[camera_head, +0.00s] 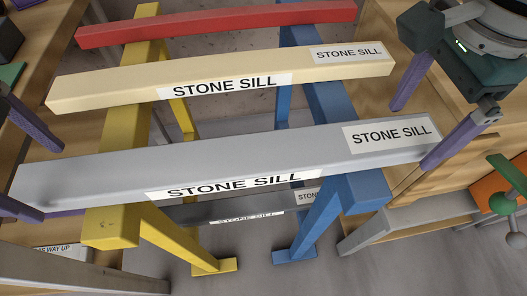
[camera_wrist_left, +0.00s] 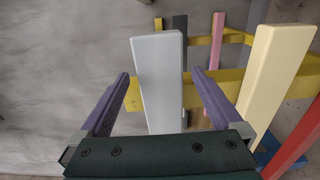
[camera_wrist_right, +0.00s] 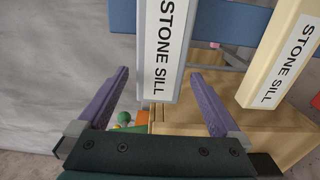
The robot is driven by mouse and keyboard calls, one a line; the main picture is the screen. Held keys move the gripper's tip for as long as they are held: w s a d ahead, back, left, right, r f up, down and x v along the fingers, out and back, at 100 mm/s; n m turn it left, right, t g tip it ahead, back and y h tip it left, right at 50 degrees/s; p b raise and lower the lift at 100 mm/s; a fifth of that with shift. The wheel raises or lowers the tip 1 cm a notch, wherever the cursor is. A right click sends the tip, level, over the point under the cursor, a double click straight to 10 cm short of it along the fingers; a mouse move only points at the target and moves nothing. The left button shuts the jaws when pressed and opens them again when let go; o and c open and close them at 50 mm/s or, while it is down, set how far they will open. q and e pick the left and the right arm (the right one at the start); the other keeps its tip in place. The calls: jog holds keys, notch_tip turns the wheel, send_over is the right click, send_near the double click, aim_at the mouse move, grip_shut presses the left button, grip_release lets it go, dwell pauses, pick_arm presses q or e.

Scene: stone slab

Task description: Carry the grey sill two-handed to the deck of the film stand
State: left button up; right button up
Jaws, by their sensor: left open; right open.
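The grey sill (camera_head: 110,165), labelled STONE SILL, lies across a yellow trestle (camera_head: 112,224) and a blue trestle (camera_head: 360,192). It also shows in the left wrist view (camera_wrist_left: 160,80) and the right wrist view (camera_wrist_right: 167,50). My left gripper (camera_head: 48,182) is open at the sill's left end, with a finger on each side and gaps between. My right gripper (camera_head: 410,135) is open at its right end, also with a finger on each side and gaps between. I cannot make out the film stand or its deck for certain.
A cream sill (camera_head: 120,93) and a red bar (camera_head: 210,25) lie behind, across the same trestles. A dark grey sill (camera_head: 215,208) is lower down between them. Wooden furniture (camera_head: 450,185) stands at the right, near a green-knobbed handle (camera_head: 500,203). Grey floor is open in front.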

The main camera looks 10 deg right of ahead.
pick_arm(q)
jog(key=shift+f, duration=0.8)
pick_arm(e)
jog(key=shift+f, duration=0.85)
pick_arm(q)
grip_shut()
pick_arm(e)
grip_shut()
pick_arm(q)
jog(key=shift+r, duration=0.15)
pick_arm(e)
jog(key=shift+r, duration=0.15)
